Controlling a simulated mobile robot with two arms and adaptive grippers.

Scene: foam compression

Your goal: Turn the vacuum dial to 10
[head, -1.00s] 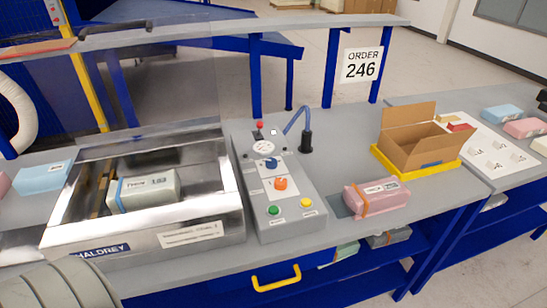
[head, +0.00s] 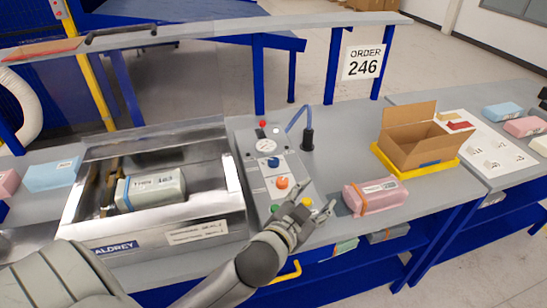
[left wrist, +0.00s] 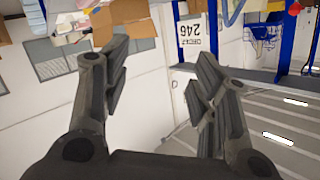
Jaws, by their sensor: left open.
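The control panel (head: 256,183) stands mid-table with a round gauge (head: 266,146), a blue knob (head: 269,162) and an orange knob (head: 282,182) below it. The labels and scale are too small to read, so I cannot tell which knob is the vacuum dial or its setting. My left gripper (head: 307,209) is open and empty over the panel's front end, nearer me than both knobs and apart from them. Its open fingers also show in the left wrist view (left wrist: 163,62), with no panel between them. My right gripper is not in view.
A steel chamber (head: 75,211) holding a wrapped foam block (head: 152,188) stands left of the panel. A pink block (head: 376,196) lies to the right, before an open carton (head: 412,150) on a yellow tray. A blue hose (head: 297,118) rises behind the panel.

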